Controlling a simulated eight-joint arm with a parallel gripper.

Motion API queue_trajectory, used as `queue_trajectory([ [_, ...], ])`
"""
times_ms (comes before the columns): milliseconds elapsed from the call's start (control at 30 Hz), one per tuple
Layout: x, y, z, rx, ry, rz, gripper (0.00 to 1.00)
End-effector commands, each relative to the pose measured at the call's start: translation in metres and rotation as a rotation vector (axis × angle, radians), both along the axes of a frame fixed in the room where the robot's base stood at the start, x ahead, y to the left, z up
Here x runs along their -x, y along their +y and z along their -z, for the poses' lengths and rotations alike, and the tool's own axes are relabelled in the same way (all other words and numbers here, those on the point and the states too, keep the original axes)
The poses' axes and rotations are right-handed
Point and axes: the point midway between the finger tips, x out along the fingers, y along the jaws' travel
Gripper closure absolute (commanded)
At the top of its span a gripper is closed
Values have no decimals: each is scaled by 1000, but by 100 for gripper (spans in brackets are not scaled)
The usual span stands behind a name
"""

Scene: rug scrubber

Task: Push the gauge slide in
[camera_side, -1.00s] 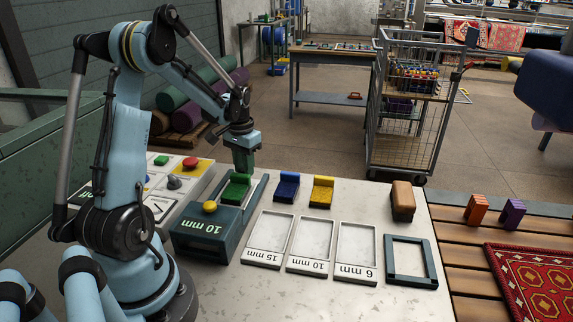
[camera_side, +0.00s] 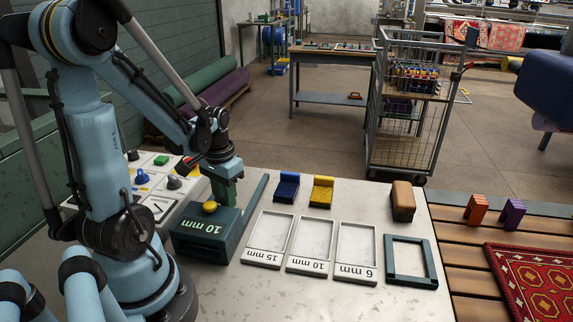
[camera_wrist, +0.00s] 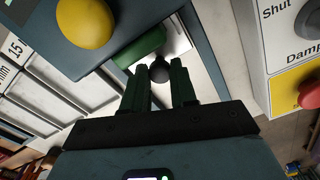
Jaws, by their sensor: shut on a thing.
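The gauge is a dark teal box (camera_side: 205,235) marked 10 mm, with a yellow button (camera_side: 210,207) on top. In the wrist view its yellow button (camera_wrist: 85,22) is at upper left. My gripper (camera_side: 222,196) is low at the back of the box. In the wrist view its green fingers (camera_wrist: 161,72) are shut on a small dark round knob (camera_wrist: 160,69) of the slide. A green brush block (camera_wrist: 140,48) lies just beyond the knob, partly under the box. In the side view the block and knob are hidden behind the box and gripper.
Blue (camera_side: 287,187) and yellow (camera_side: 322,191) brush blocks stand to the right, behind several labelled frames (camera_side: 265,240). A tan block (camera_side: 403,201) and an empty dark frame (camera_side: 434,262) are further right. A control panel (camera_side: 160,190) with buttons is at left.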

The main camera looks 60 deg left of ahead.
Motion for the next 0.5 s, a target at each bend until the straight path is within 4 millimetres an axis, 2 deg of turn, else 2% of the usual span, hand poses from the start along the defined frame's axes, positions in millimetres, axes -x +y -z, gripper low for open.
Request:
queue_trajectory([
  [367,5,-5,0,5,2,0,100],
  [400,5,-5,0,5,2,0,70],
  [467,5,-5,0,5,2,0,62],
  [500,5,-5,0,5,1,0,62],
])
